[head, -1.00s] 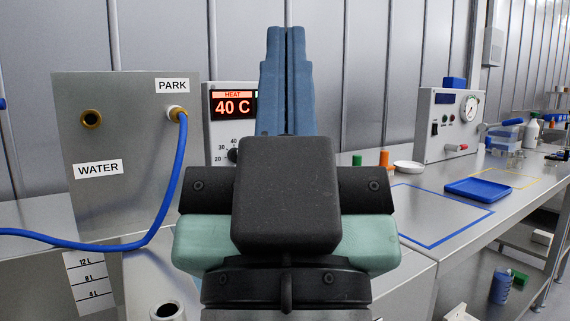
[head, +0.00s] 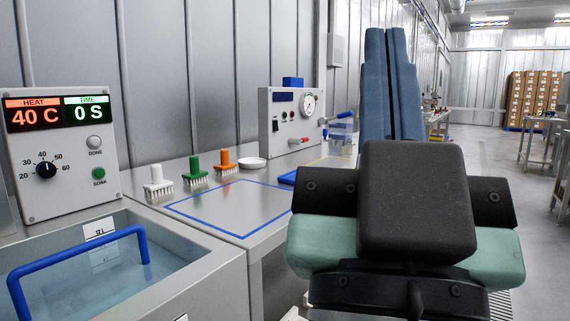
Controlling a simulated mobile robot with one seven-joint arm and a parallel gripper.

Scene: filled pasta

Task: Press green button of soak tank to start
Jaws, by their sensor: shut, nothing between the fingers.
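The soak tank's control panel (head: 70,150) stands at the left in the head view. Its displays read HEAT 40 C and TIME 0 S. The green button (head: 99,173), labelled SOAK, sits at its lower right, below a grey DONE lamp (head: 94,142). The soak tank (head: 190,275) is below the panel, with clear liquid and a blue handle (head: 80,258). My gripper (head: 388,35) points up at right of centre, its blue fingers shut and empty. It is well to the right of the panel and apart from the button.
White (head: 157,182), green (head: 195,168) and orange (head: 226,160) brushes stand on the bench beside a blue-outlined square (head: 205,216). A grey gauge box (head: 290,120) stands behind.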

